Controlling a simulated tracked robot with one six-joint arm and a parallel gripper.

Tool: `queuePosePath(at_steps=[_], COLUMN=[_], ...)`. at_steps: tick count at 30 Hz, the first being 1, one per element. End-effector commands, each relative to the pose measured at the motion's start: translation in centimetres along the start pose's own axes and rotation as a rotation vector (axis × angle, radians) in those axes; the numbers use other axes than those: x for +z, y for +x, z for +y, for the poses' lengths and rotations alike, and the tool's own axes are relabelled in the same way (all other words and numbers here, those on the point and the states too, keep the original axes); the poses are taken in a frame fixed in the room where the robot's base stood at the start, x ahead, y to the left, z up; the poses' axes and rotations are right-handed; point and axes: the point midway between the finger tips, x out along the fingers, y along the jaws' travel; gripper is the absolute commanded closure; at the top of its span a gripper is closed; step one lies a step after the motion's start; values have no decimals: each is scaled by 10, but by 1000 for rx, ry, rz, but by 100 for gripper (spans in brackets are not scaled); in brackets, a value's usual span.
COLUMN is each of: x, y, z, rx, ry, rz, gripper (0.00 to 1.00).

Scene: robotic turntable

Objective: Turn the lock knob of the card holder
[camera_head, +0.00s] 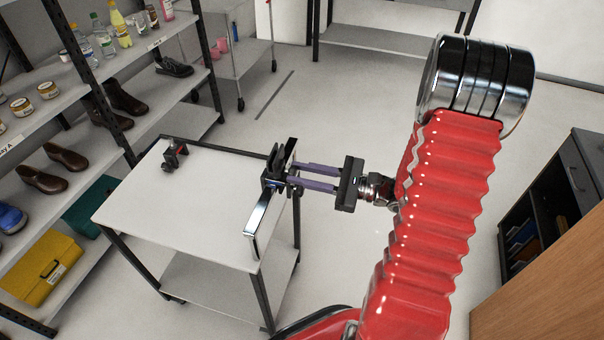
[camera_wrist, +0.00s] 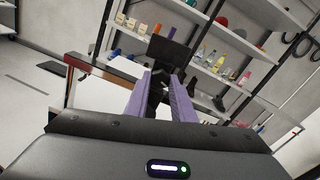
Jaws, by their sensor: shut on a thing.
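The card holder (camera_head: 275,169) is a dark clamp-like device at the right edge of the white table, on a shiny metal bar (camera_head: 262,214). In the wrist view its dark upright plate (camera_wrist: 168,53) stands just beyond my fingers. My gripper (camera_head: 289,176) reaches in from the right with two purple fingers, their tips at the holder's near side. They are shut on a small dark part between them, which looks like the lock knob (camera_wrist: 157,92). The knob's turn angle cannot be made out, and the fingers hide most of it in the head view.
A second small dark device (camera_head: 174,154) sits at the table's far left corner. The white tabletop (camera_head: 190,205) between is bare. Shelves with shoes, jars and bottles (camera_head: 103,38) stand at the left. A dark cabinet (camera_head: 553,190) stands at the right.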

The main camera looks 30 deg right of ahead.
Motion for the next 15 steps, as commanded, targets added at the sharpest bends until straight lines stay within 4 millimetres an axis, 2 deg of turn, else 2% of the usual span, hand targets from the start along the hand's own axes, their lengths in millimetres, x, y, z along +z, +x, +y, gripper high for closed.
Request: queuePosePath(at_steps=[15], x=[0], y=[0], z=[0], rx=[1], ry=[-42], rz=[0], gripper=[100])
